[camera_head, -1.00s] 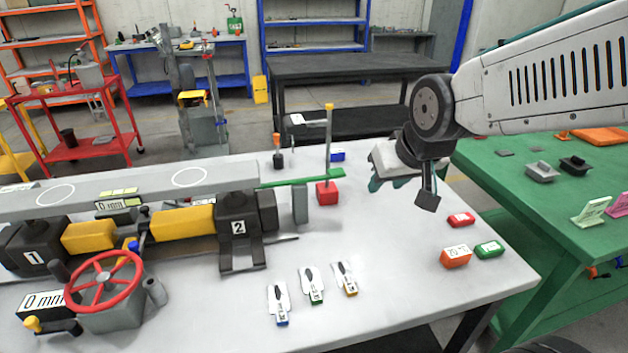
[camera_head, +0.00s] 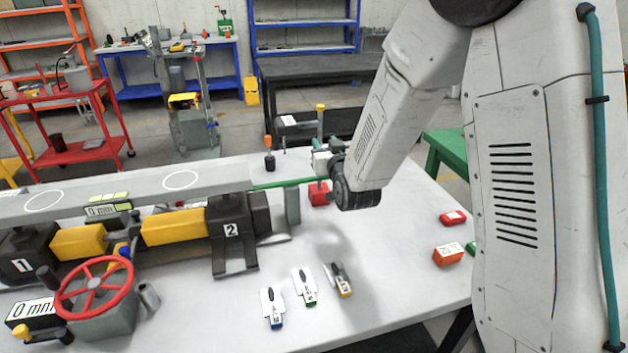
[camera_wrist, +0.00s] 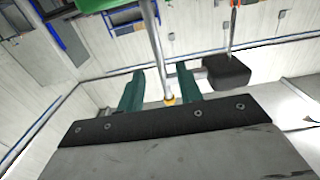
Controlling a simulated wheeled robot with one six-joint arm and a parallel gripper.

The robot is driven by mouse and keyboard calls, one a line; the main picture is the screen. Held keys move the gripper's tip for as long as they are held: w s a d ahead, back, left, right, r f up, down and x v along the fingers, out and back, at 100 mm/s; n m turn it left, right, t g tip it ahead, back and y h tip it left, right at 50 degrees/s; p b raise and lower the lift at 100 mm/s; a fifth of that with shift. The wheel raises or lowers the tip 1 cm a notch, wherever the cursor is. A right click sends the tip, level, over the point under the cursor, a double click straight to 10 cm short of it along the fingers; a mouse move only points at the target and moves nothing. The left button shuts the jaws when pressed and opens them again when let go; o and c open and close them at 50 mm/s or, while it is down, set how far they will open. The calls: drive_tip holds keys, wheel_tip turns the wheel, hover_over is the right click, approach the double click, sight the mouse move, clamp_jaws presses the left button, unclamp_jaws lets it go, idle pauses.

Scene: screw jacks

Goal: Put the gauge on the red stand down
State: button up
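The red stand (camera_head: 318,194) is a small red block on the grey table, with an upright post topped by a yellow knob (camera_head: 320,107). A thin green bar (camera_head: 285,184) runs level from this post left to the grey beam's end; it appears to be the gauge. My gripper (camera_head: 320,158) is at the post, above the red block, and my wrist partly hides the block. In the wrist view, the teal fingers (camera_wrist: 158,90) are apart, with the post and its orange-yellow tip (camera_wrist: 168,100) seen between them. No finger clearly touches the post.
The long grey beam (camera_head: 120,192) lies over the jacks marked 1 and 2 (camera_head: 231,230). A red handwheel (camera_head: 95,290) is at front left. Several tags (camera_head: 304,287) lie in front. Orange (camera_head: 448,254) and red (camera_head: 453,217) blocks lie right of my wrist.

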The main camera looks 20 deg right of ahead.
sight(321, 133)
drive_tip(key=w, duration=0.5)
drive_tip(key=shift+w+r, duration=0.3)
drive_tip(key=shift+w, duration=0.1)
clamp_jaws()
idle(0.9)
drive_tip(key=shift+r, duration=0.2)
